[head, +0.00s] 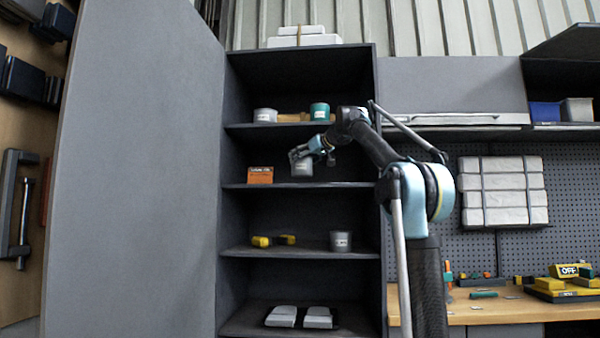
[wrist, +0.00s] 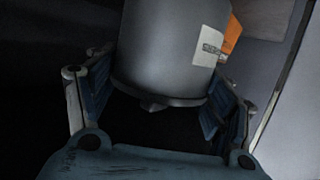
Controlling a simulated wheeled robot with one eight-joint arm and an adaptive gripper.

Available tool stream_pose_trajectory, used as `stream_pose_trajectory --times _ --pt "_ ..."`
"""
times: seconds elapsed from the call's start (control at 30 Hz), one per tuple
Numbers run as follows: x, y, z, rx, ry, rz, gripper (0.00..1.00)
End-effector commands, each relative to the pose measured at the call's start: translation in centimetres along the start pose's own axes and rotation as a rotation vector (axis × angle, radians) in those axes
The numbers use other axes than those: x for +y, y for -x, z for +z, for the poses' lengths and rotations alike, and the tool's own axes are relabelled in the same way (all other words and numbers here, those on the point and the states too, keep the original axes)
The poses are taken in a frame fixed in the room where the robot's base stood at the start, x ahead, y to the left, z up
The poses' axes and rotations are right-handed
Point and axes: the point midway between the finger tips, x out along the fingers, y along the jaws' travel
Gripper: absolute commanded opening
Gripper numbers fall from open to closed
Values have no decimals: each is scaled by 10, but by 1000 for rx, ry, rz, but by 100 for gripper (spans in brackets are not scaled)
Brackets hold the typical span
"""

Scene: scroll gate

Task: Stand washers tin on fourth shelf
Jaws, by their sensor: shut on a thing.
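My gripper (head: 301,155) is shut on a grey tin (head: 302,169) with a white label. In the wrist view the tin (wrist: 160,65) sits between the two blue-padded fingers, its label turned to the right and too blurred to read. In the head view the tin is upright inside the open grey cabinet (head: 300,187), just above the shelf that holds an orange box (head: 260,175). The box stands to its left. I cannot tell whether the tin touches that shelf.
The shelf above holds a grey tin (head: 265,115) and a teal tin (head: 320,111). The shelf below holds yellow items (head: 261,241) and another grey tin (head: 340,241). Grey packs (head: 281,316) lie at the bottom. An open door (head: 135,170) stands left.

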Motion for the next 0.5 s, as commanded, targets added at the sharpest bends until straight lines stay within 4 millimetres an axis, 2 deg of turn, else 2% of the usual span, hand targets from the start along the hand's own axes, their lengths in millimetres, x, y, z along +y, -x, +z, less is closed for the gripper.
stream_pose_trajectory --times 0.3,0.5 --pt "0 -20 -6 0 1 -1 32" --pt "0 -24 16 0 0 0 32"
